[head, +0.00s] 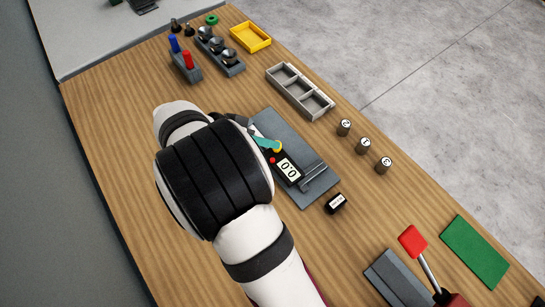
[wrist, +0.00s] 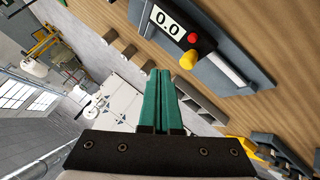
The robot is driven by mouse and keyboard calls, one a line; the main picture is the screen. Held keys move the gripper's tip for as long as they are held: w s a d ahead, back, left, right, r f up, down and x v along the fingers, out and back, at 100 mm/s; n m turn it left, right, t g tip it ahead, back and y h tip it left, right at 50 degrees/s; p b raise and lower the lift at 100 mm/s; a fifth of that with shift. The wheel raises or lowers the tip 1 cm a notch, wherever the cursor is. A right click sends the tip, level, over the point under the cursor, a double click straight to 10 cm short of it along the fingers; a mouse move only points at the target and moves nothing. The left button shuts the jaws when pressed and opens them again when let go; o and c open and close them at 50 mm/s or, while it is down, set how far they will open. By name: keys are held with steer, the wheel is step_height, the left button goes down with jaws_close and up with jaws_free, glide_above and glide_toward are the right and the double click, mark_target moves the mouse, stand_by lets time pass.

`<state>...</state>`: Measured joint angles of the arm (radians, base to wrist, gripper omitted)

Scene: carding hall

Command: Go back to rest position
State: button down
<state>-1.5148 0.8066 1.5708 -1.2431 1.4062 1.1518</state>
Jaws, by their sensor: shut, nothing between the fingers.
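My gripper (head: 266,144) has teal fingers and is shut and empty. In the head view it is over the grey panel (head: 320,190), beside the device with the 0.0 display (head: 287,169), red button (head: 272,160) and yellow knob (head: 279,147). I cannot tell whether the fingertips touch the knob there. In the wrist view the closed fingers (wrist: 159,74) appear apart from the yellow knob (wrist: 188,60), with the red button (wrist: 192,38) and 0.0 display (wrist: 167,22) above. My arm hides the panel's left part in the head view.
A grey three-compartment tray (head: 270,73) and several numbered cylinders (head: 363,146) stand right of the panel. A black block (head: 336,204) is near its lower end. A yellow tray (head: 236,38) is farther back; a green mat (head: 474,252) and red-tipped tool (head: 411,240) are lower right.

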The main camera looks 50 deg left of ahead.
stand_by(0.3)
steer(key=w+d+r+m+g+y, duration=0.1)
steer(key=w+d+r+m+g, duration=0.15)
steer(key=d+r, duration=0.45)
steer(key=w+d+r+m+g+y, duration=0.1)
steer(key=w+d+r+m, duration=0.2)
steer(key=d, duration=0.8)
steer(key=w+d+r+m+g+y, duration=0.15)
steer(key=w+d+r, duration=0.3)
steer(key=d, duration=0.45)
steer(key=s+d+r+m+t+y, duration=0.1)
steer(key=s+d+r+t, duration=0.1)
steer(key=d, duration=0.3)
steer(key=s+d+r+m+t, duration=0.1)
steer(key=s+d+r, duration=0.2)
steer(key=d, duration=0.1)
steer(key=s+f+m+g, duration=0.2)
steer(key=s+f+g, duration=0.5)
steer(key=s, duration=0.3)
steer(key=shift+d+f, duration=0.35)
steer(key=shift+f, duration=0.4)
